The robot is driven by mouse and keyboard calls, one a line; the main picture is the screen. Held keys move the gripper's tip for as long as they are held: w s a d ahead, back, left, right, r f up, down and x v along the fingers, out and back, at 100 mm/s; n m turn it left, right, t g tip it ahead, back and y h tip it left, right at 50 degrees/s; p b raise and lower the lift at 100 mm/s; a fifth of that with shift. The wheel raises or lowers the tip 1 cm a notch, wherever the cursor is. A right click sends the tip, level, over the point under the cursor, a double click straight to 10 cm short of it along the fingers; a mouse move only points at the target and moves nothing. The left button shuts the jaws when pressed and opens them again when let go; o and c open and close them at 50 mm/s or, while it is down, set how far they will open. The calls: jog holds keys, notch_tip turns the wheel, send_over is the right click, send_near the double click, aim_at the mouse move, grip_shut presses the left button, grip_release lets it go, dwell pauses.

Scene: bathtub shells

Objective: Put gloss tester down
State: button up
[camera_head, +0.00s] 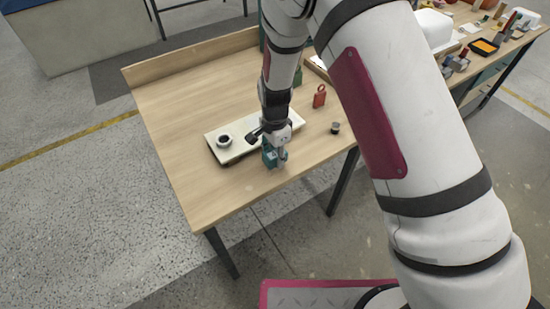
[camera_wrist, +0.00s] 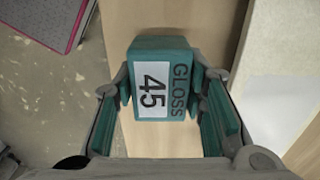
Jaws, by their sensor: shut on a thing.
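The gloss tester is a teal block with a white label reading "GLOSS 45" (camera_wrist: 178,62); in the head view it shows as a small teal block (camera_head: 269,158) at the near edge of a cream board. My gripper (camera_wrist: 165,92) is shut on it, with teal-padded fingers on both sides. In the head view my gripper (camera_head: 276,150) points down at the table. The tester is at or just above the wooden table top (camera_head: 180,100); I cannot tell whether it touches. Part of it is hidden by the gripper in the head view.
The cream board (camera_head: 243,150) lies beside the tester and carries a dark ring-shaped part (camera_head: 224,140). A red tag-like object (camera_head: 320,96) and a small dark cup (camera_head: 335,127) stand to the right. The table's left half is clear. A second table (camera_head: 500,45) holds various items.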

jog(key=shift+f, duration=0.95)
jog(key=o, duration=1)
jog(key=shift+f, duration=0.15)
